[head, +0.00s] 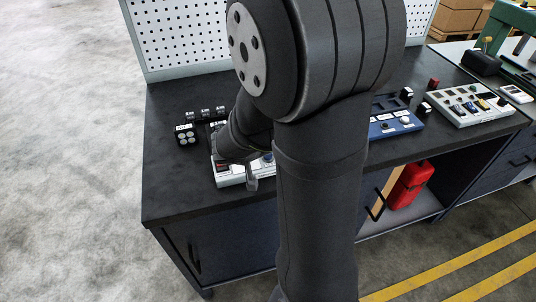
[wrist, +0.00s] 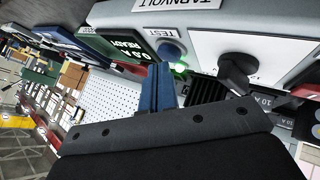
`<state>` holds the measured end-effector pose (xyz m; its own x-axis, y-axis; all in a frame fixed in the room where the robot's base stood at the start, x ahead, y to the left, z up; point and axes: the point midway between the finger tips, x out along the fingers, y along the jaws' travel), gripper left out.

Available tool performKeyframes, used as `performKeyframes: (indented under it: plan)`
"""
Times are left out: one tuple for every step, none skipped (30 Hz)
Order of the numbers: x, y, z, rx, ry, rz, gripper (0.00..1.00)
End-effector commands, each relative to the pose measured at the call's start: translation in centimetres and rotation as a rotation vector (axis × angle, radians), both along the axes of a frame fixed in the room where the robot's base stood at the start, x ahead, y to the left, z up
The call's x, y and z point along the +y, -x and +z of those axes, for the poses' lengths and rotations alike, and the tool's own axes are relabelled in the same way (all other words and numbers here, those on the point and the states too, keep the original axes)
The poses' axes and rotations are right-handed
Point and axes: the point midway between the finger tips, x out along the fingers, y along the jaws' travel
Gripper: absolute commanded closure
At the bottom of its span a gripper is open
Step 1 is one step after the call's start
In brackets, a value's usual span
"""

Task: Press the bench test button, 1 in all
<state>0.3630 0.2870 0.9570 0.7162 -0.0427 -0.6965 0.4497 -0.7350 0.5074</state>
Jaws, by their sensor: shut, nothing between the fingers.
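The bench test unit is a light grey box (wrist: 120,20) lettered TARNVOLT; in the head view its pale front edge (head: 232,181) shows on the dark bench, mostly behind my arm. The round blue test button (wrist: 170,49) sits beside a TEST label in the wrist view, with a lit green lamp (wrist: 180,68) close by. My gripper (wrist: 157,68) is shut and empty, its blue-grey fingertips just short of or at the button; I cannot tell whether they touch.
A green display (wrist: 125,46) reads READY and 0.0 A. A black knob (wrist: 238,68) stands out beside the button. Right on the bench are a blue box (head: 388,124) and a white switch panel (head: 470,104). A small black box (head: 186,135) lies left.

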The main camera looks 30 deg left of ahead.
Motion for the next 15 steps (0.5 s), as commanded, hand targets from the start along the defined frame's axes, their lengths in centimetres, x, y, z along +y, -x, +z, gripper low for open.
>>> performKeyframes:
  plan:
    - [-0.01,0.01,-0.08,0.0,0.001,0.001,1.0]
    - [-0.01,0.01,-0.12,0.0,0.001,0.001,1.0]
    - [-0.01,0.01,-0.17,0.001,0.0,-0.001,1.0]
    - [-0.01,0.01,-0.21,0.001,0.0,-0.001,1.0]
    - [-0.01,0.01,-0.24,0.001,0.0,-0.001,1.0]
    - [-0.01,0.01,-0.3,0.001,0.0,-0.001,1.0]
    - [-0.01,0.01,-0.34,0.001,0.0,-0.001,1.0]
    - [-0.01,0.01,-0.37,0.001,0.0,-0.001,1.0]
    - [-0.01,0.01,-0.43,0.001,0.0,-0.001,1.0]
    - [-0.01,0.01,-0.46,0.001,0.0,-0.001,1.0]
    - [-0.01,0.01,-0.5,0.001,0.0,-0.001,1.0]
    - [-0.01,0.01,-0.55,0.001,0.0,-0.001,1.0]
    - [-0.01,0.01,-0.59,0.001,0.0,-0.001,1.0]
    - [-0.01,0.01,-0.63,0.001,0.0,-0.001,1.0]
    - [-0.01,0.01,-0.68,0.001,0.001,0.0,1.0]
